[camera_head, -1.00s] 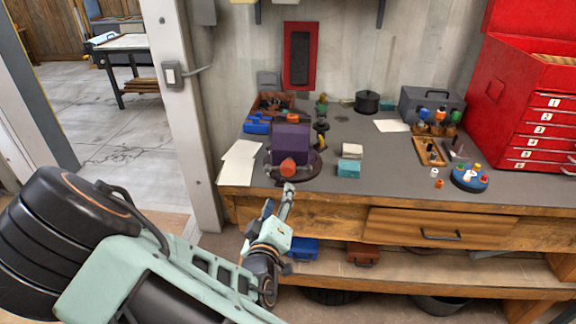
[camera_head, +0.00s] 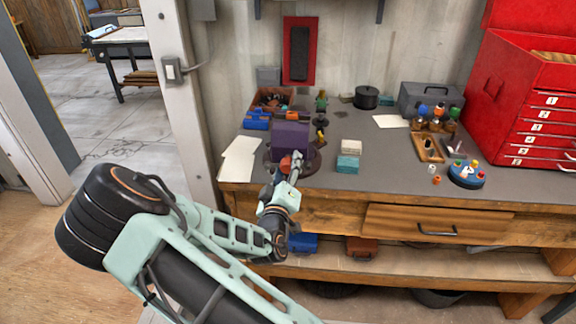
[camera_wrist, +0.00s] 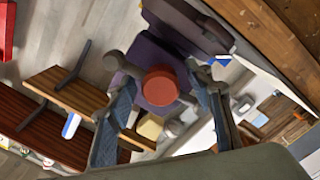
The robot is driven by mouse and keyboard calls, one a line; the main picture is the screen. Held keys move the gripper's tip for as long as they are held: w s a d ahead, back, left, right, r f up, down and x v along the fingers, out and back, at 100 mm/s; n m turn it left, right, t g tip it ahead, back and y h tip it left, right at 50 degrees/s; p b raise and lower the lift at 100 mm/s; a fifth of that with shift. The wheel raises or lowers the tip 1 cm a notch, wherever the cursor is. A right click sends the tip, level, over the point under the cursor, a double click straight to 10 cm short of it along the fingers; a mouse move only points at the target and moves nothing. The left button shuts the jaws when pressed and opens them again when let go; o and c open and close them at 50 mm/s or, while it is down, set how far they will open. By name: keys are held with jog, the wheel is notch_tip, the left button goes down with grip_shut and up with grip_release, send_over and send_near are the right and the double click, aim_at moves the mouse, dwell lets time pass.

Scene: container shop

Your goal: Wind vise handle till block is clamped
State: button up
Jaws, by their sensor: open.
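The purple vise (camera_head: 290,135) sits on a dark round base near the bench's front left. Its red handle knob (camera_head: 285,164) faces the front edge. My gripper (camera_head: 296,165) is at the knob, partly covering the vise front. In the wrist view, the knob (camera_wrist: 160,85) shows between the two spread fingers of my gripper (camera_wrist: 166,92), with gaps on both sides. The gripper is open and holds nothing. I cannot make out a block between the vise jaws. A pale block (camera_head: 351,146) and a teal block (camera_head: 347,164) lie right of the vise.
White paper sheets (camera_head: 239,158) lie left of the vise. A parts bin (camera_head: 270,101) and a blue box (camera_head: 257,121) stand behind it. A red tool chest (camera_head: 535,100) fills the right end.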

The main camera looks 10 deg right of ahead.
jog(key=c, duration=1.1)
jog(key=m+b, duration=0.2)
jog(key=shift+f+b, duration=0.3)
jog(key=shift+b, duration=0.05)
jog(key=shift+m+b, duration=1.4)
jog(key=shift+m, duration=0.1)
jog(key=o, duration=1)
jog(key=shift+o, duration=0.5)
jog(key=shift+r, duration=0.1)
